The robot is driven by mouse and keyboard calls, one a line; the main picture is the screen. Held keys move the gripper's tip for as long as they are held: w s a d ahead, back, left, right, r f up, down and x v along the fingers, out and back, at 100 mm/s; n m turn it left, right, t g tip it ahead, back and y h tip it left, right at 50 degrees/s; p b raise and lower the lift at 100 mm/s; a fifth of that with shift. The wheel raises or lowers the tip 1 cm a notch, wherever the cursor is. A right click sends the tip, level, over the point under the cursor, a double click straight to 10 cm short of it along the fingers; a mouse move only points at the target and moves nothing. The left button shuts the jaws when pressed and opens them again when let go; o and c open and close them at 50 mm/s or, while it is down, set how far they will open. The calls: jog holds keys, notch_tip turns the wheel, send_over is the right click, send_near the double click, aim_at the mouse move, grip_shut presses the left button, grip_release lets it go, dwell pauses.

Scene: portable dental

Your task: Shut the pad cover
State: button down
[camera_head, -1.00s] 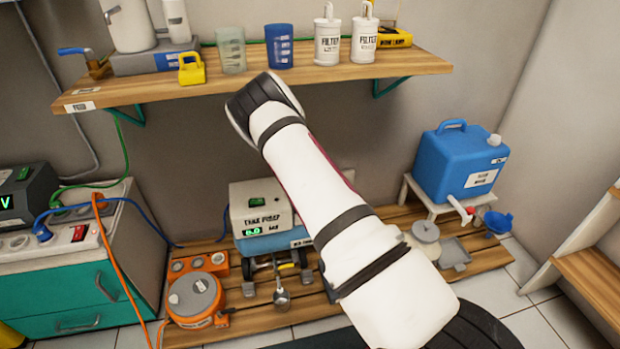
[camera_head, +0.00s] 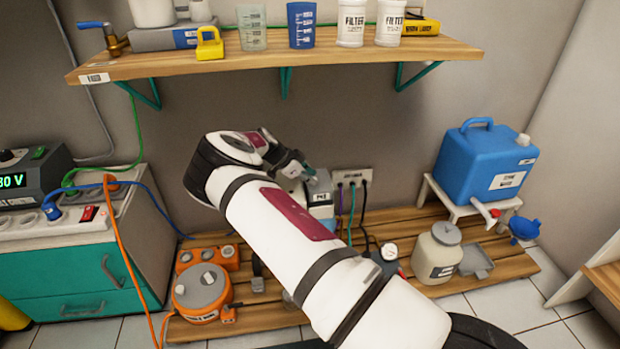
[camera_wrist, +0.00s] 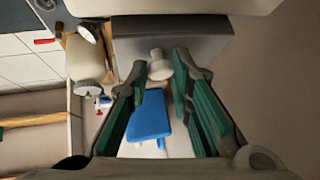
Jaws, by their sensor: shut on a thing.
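In the head view, my gripper (camera_head: 300,172) is low in front of the back wall, at a grey box-like piece (camera_head: 320,196) with a small white label and blue below it. My own arm hides most of this unit. In the wrist view, the green fingers of my gripper (camera_wrist: 160,70) stand on either side of a pale round knob (camera_wrist: 158,65) and are shut on it. The knob sits against a flat dark grey panel (camera_wrist: 175,45), which looks like the pad cover. I cannot tell how far the cover stands open.
A wall shelf (camera_head: 290,60) with cups and filter bottles is above my arm. A wall outlet (camera_head: 352,178) with cables is just right of my gripper. A jar (camera_head: 436,255) and a blue tank (camera_head: 487,165) stand farther right. An orange reel (camera_head: 200,290) lies left.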

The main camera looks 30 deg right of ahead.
jog(key=shift+w, duration=0.1)
jog(key=c, duration=1.4)
grip_release()
jog(key=v, duration=1.2)
